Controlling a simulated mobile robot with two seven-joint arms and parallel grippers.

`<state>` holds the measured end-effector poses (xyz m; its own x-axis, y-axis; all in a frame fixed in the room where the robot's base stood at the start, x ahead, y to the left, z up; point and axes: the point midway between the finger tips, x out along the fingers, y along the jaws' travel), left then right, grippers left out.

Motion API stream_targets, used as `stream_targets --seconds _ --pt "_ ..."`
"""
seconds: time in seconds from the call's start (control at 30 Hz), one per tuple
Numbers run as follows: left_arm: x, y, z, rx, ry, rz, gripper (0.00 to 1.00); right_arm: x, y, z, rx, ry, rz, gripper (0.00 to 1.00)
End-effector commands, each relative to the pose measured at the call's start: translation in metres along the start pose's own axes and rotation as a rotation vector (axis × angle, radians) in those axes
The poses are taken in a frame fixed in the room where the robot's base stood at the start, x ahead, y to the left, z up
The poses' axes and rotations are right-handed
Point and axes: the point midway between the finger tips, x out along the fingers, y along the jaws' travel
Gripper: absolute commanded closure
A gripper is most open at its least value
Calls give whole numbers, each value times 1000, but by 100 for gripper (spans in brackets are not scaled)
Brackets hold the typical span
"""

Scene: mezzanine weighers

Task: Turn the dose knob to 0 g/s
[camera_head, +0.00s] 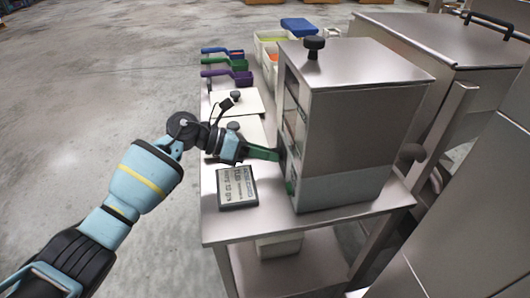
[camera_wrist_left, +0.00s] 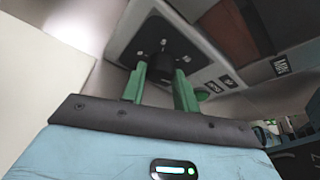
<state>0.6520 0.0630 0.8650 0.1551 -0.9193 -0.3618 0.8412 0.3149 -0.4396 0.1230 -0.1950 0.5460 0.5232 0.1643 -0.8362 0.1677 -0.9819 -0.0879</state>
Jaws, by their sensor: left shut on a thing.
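The steel dosing box (camera_head: 365,110) stands on a steel table. My left gripper (camera_head: 277,155) reaches its left face from the left, with green fingers pointing at the panel. In the left wrist view, the dark dose knob (camera_wrist_left: 160,67) sits between the two green fingers, in front of a dark plate (camera_wrist_left: 150,42) with small pale marks. My left gripper (camera_wrist_left: 160,84) is shut on this knob. The knob's pointer and its reading cannot be made out. In the head view the knob is hidden by the gripper and the box. My right gripper is not in view.
A small sign (camera_head: 236,187) lies on the table before the box. Pale scale plates (camera_head: 238,103) and colored scoops (camera_head: 226,63) stand farther back. A black knob (camera_head: 313,45) tops the box. Open floor lies left.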

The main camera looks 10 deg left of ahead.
Motion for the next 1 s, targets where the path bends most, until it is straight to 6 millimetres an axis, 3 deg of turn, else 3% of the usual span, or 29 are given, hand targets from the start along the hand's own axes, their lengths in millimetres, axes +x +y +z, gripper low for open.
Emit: stream_targets --seconds 0.73,0.77,0.9,1.0 --pt "0 1 -1 -94 6 -38 93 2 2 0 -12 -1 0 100" --pt "0 1 -2 -94 6 -38 66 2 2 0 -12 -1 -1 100" --pt "0 1 -1 -93 6 -38 49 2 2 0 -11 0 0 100" --pt "0 1 -1 -93 5 -38 49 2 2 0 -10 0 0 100"
